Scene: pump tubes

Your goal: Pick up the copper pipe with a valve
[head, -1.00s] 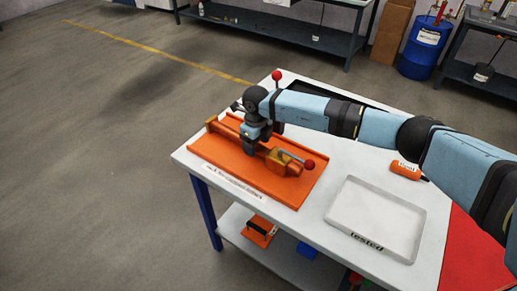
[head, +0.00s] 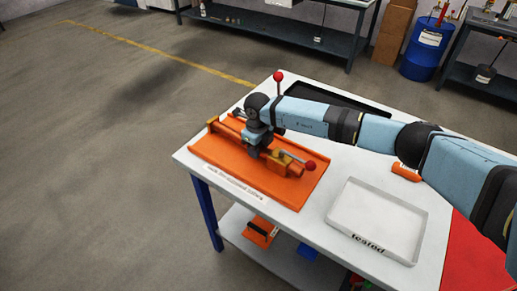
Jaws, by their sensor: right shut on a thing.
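The copper pipe with a valve (head: 283,164) lies along the orange fixture (head: 238,173) on the white table. Its valve block is at the pipe's right end, near a lever with a red ball tip (head: 311,166). My right gripper (head: 257,153) points down over the pipe's middle, just left of the valve, and is shut on the pipe. The gripper and wrist hide the middle of the pipe and the exact finger contact. I cannot tell any gap between pipe and fixture. My left gripper is not in view.
A clear tray marked "tested" (head: 338,226) stands at the front right of the table. A black tray (head: 312,98) lies at the back, partly behind my arm. A red-balled lever (head: 278,76) stands upright behind the fixture. An orange tool (head: 405,172) lies below my forearm.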

